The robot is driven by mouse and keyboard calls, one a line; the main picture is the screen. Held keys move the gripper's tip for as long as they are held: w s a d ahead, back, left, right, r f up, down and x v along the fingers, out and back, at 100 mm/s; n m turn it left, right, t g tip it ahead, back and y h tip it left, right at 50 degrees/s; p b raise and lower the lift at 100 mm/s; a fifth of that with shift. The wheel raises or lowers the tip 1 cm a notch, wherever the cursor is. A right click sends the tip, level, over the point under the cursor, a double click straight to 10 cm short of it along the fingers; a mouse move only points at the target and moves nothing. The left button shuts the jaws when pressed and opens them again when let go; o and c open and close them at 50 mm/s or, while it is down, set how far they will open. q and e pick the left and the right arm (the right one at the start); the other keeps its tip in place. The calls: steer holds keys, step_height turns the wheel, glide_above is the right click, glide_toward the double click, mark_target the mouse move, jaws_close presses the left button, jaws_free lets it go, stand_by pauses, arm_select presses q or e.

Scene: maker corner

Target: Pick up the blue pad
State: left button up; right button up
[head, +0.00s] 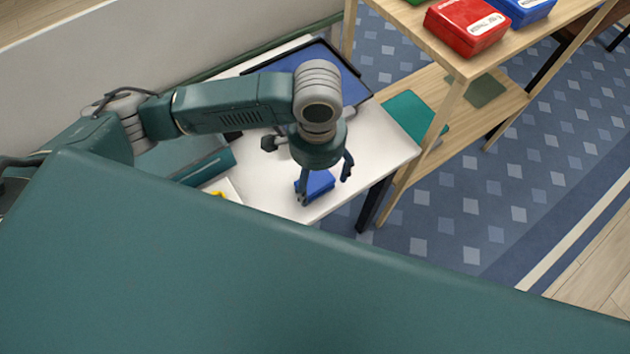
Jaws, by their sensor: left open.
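The blue pad (321,184) is a small blue block on the white table (375,150), near its front edge. My left gripper (325,186) points down over the pad and is open. One finger shows at the pad's left side and the other stands off to its right. The gripper body hides the back of the pad. I cannot tell how far the fingertips are above the table top. My right gripper is not in view.
A dark-rimmed blue tray (352,84) lies behind on the table. A wooden shelf (462,66) stands to the right, with a red box (465,27) and a blue box (523,10) on top and a teal sheet (412,115) lower down. Patterned carpet lies beyond.

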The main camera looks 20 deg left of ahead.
mark_target(318, 184)
arm_select(q)
step_height(318, 184, down, 5)
steer(key=shift+w+r, duration=0.15)
steer(key=shift+r, duration=0.05)
steer(key=shift+f, duration=0.2)
steer(key=shift+c, duration=0.7)
steer(key=c, duration=0.9)
steer(key=shift+c, duration=1)
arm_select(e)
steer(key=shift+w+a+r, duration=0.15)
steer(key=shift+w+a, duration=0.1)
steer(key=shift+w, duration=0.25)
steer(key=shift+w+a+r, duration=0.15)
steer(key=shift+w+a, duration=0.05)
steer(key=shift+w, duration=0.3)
